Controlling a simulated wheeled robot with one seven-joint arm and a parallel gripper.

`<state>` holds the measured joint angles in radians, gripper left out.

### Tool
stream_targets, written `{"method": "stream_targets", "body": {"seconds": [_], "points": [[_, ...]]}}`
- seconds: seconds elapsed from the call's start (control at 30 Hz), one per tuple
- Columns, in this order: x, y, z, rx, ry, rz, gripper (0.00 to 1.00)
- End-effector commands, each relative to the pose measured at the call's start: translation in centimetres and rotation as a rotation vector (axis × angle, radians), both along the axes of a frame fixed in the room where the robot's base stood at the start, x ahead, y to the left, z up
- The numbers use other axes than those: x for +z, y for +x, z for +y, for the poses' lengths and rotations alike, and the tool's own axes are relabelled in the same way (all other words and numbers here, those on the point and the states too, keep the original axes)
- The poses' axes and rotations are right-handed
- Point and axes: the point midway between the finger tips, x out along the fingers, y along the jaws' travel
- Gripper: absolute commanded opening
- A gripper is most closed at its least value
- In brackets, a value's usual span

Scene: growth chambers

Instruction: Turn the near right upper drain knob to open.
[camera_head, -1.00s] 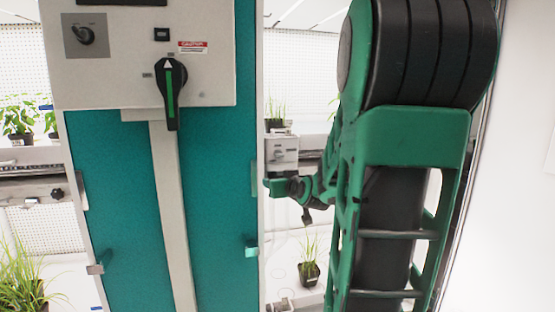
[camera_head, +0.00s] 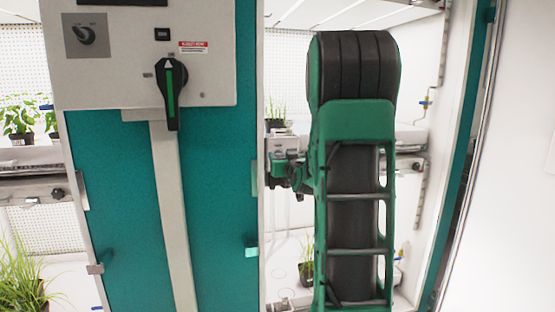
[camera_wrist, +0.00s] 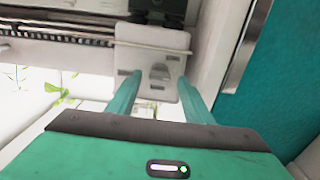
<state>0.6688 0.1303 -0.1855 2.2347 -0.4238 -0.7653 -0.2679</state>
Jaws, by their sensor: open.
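A pale box (camera_wrist: 152,52) with a small round grey knob (camera_wrist: 159,72) on its face shows in the wrist view, at the end of a shelf rail. It appears to be the drain knob. My gripper (camera_wrist: 161,84) is open, with its two green fingers either side of the knob in this view. Whether the fingertips touch the box cannot be told. In the head view my gripper (camera_head: 284,165) is small and in front of the box at the upper shelf, partly hidden by my wrist.
A teal door panel (camera_head: 215,190) with a control box (camera_head: 120,75) stands left of my arm. A black knob (camera_head: 418,165) sits on the rail to the right. Potted plants (camera_head: 307,270) stand on the lower shelf. A white wall (camera_head: 510,200) is at far right.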

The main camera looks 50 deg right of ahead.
Motion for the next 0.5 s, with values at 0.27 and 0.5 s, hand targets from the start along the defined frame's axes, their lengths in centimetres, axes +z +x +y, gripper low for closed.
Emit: {"method": "stream_targets", "body": {"seconds": [0.27, 0.5], "points": [[0.00, 1.21, -0.72, 0.000, 0.001, -0.001, 0.46], [0.00, 1.20, -0.72, 0.000, 0.001, -0.001, 0.39]]}}
